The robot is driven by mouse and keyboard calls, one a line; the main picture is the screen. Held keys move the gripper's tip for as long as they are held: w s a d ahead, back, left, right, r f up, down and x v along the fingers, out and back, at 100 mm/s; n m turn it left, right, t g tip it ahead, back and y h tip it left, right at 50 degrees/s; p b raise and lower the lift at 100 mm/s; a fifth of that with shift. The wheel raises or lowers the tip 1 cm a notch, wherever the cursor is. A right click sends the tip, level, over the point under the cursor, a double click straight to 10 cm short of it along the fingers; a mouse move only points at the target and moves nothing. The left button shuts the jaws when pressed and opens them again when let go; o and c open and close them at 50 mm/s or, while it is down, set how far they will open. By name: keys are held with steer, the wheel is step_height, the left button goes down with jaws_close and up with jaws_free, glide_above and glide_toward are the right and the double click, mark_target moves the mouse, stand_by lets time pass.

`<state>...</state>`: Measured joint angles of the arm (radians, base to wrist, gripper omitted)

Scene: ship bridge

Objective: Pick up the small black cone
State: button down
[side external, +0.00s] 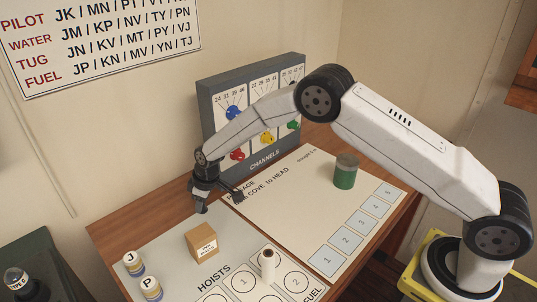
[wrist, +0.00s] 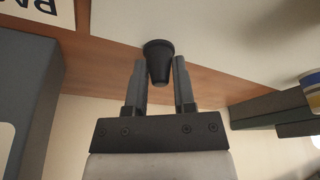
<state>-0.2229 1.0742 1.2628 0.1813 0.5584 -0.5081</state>
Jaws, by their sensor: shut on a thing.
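The small black cone (wrist: 158,62) shows in the wrist view between the two fingertips of my gripper (wrist: 160,72). Its narrow end points back toward the gripper and its wide end points away. The fingers are shut on it from both sides. In the side view my gripper (side external: 219,204) is low near the left part of the desk, beside the channels panel. The cone is too small and dark to make out there. I cannot tell whether its wide end touches the desk.
The channels panel (side external: 253,107) stands close behind my gripper. A cardboard box (side external: 202,245) is just in front. The cream board (side external: 290,198) is mostly bare.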

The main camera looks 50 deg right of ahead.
steer(key=shift+r, duration=0.15)
steer(key=shift+r, duration=0.5)
step_height(320, 180, up, 2)
steer(key=shift+r, duration=0.1)
steer(key=s+d+r, duration=0.3)
steer(key=s+r, duration=0.6)
steer(key=s, duration=0.4)
steer(key=shift+s+r, duration=0.25)
steer(key=shift+s, duration=0.1)
